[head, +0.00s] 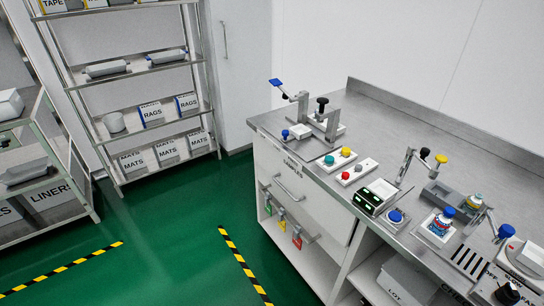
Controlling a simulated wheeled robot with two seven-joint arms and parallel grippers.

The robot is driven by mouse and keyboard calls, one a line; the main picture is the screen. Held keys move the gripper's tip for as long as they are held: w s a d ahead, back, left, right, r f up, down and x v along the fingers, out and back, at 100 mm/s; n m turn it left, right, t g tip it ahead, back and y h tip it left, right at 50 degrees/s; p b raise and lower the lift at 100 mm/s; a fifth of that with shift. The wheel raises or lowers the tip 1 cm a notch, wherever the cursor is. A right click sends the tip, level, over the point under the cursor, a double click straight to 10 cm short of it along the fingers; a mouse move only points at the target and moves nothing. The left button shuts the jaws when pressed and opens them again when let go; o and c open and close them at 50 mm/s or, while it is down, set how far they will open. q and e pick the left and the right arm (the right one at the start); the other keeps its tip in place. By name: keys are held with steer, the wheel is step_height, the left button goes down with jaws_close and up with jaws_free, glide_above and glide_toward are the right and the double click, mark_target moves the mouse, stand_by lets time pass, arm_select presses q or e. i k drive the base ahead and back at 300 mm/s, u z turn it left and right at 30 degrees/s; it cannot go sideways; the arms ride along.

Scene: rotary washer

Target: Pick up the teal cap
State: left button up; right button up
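A small teal, rounded cap-like piece (346,152) sits on a white block (336,160) on the steel bench, beside a yellow piece (329,158). It is too small to tell whether it is a loose cap or a button. Neither of my grippers shows in the head view, and nothing is seen touching the teal piece.
The steel bench (400,112) also bears a clamp fixture (321,122), a red button (345,175), a green-lit display box (368,201), a blue-topped piece (396,216) and a blue-capped bottle (443,220). Shelving (140,70) stands at left. Green floor (170,240) between is clear.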

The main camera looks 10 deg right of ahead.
mark_target(329, 160)
steer(key=u, duration=0.55)
steer(key=i, duration=3.75)
steer(key=z, duration=3.8)
